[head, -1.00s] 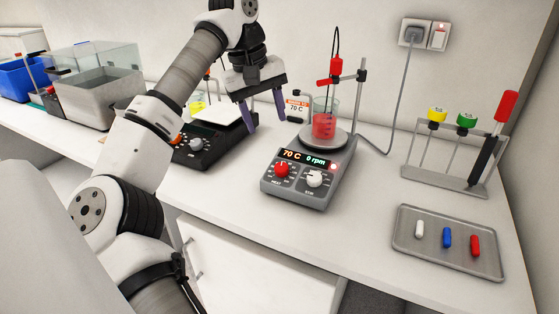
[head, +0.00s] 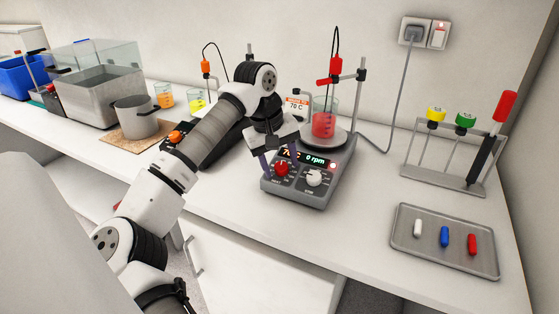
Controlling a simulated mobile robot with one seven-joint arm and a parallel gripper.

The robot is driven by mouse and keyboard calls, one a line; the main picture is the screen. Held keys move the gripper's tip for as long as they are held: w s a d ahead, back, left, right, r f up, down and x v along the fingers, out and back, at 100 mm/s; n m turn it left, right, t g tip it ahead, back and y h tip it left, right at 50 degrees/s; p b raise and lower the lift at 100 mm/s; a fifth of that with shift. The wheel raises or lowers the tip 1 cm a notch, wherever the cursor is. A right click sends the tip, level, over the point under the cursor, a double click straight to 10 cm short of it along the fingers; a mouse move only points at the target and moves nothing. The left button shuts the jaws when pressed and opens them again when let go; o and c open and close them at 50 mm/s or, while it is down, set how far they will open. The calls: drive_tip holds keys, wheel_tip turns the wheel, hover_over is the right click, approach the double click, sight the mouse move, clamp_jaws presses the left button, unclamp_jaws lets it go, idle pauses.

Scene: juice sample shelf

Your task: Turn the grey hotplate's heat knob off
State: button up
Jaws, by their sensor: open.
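The grey hotplate (head: 310,192) stands on the bench in the middle of the head view. Its red heat knob (head: 282,169) is at the front left of its panel, with a white knob (head: 314,178) to the right. The display reads 0 rpm; its temperature part is partly hidden by my gripper. A beaker of red liquid (head: 323,124) sits on the plate with a red-clamped probe in it. My gripper (head: 281,171) is open, pointing down over the panel's left part, its fingers to either side of the red knob. I cannot tell whether they touch it.
A black second hotplate is mostly hidden behind my arm. A tray (head: 405,240) with coloured stir bars and a tube rack (head: 445,179) are at the right. Bench in front of the tray is bare.

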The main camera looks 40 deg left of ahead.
drive_tip(key=c, duration=1)
drive_tip(key=shift+o, duration=0.2)
drive_tip(key=shift+n, duration=0.3)
drive_tip(key=n+t+b, duration=0.1)
drive_tip(key=n+b, duration=0.2)
drive_tip(key=n, duration=0.1)
drive_tip(key=shift+f, duration=0.15)
drive_tip(key=n+t+b, duration=0.1)
drive_tip(key=n+b, duration=0.2)
drive_tip(key=n, duration=0.2)
drive_tip(key=shift+s+n+b, duration=0.1)
drive_tip(key=shift+n+b, duration=0.25)
drive_tip(key=shift+n, duration=0.05)
drive_tip(key=n+t+y+b, duration=0.1)
drive_tip(key=n+b, duration=0.3)
drive_tip(key=n, duration=0.3)
drive_tip(key=shift+s, duration=0.1)
drive_tip(key=n+b, duration=0.1)
drive_tip(key=n, duration=0.2)
drive_tip(key=n+y+b, duration=0.1)
drive_tip(key=n+b, duration=0.1)
drive_tip(key=n, duration=0.1)
drive_tip(key=shift+d+t, duration=0.1)
drive_tip(key=shift+t, duration=0.2)
drive_tip(key=shift+n+b, duration=0.3)
drive_tip(key=shift+n, duration=0.2)
